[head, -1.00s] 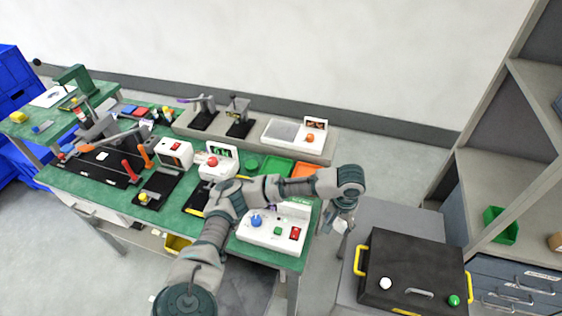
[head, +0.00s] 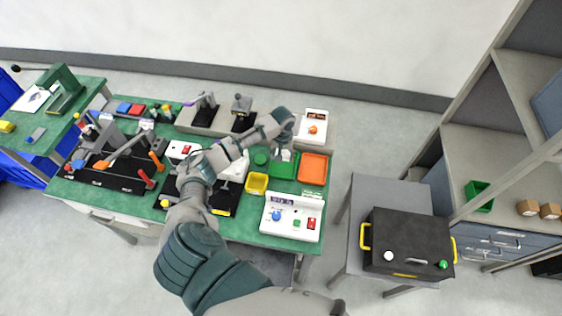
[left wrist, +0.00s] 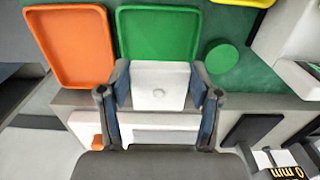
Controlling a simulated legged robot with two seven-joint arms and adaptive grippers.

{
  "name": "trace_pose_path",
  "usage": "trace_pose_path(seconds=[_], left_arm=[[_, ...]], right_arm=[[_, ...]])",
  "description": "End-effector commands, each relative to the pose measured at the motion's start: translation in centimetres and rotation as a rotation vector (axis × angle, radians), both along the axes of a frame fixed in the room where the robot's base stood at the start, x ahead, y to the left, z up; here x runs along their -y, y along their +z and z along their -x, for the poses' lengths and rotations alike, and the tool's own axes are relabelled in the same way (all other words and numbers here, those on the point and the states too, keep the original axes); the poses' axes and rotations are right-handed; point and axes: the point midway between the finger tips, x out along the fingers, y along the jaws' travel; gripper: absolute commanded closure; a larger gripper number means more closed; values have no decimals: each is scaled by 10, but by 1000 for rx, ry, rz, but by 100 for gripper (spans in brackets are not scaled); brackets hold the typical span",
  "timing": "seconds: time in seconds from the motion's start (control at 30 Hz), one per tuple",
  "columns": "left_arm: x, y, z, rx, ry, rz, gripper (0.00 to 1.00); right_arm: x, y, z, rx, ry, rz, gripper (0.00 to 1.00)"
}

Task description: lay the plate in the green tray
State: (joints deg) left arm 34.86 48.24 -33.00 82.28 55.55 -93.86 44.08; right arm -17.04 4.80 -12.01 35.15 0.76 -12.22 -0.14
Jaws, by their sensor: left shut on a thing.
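In the head view the plate (head: 286,155) shows only as a small white patch below my wrist. The green tray (left wrist: 158,34) is empty where I see it; it also shows in the head view (head: 284,173). The plate overlaps the tray's edge in the left wrist view; its height above the tray I cannot tell. My right gripper is not in view.
An orange tray (head: 313,169) sits beside the green tray, and a yellow tray (head: 256,184) is at its lower left. A round green piece (head: 261,158) lies close by. A white device with a screen (head: 314,128) stands behind. A white control box (head: 291,218) stands in front.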

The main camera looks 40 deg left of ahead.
Motion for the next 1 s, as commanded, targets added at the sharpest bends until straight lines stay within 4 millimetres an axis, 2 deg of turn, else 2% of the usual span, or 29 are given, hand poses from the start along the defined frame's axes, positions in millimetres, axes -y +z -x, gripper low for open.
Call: trace_pose_path(seconds=[0.03,0.1,0.33,0.5,0.83,0.87,0.9,1.0], left_arm=[[1,-12,0,-3,1,2,76],[0,-24,0,-3,0,1,76],[0,-45,0,-2,-1,1,76],[0,-70,0,-1,0,2,76],[-1,-75,0,0,-2,2,76],[-1,-74,0,1,-2,2,29],[-1,-74,0,1,-2,2,26],[-1,-74,0,1,-2,2,26]], right_arm=[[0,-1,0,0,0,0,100],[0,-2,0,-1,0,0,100],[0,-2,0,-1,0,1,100],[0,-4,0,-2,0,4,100],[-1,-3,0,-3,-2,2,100],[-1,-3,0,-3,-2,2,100],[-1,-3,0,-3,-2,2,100],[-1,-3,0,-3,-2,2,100]])
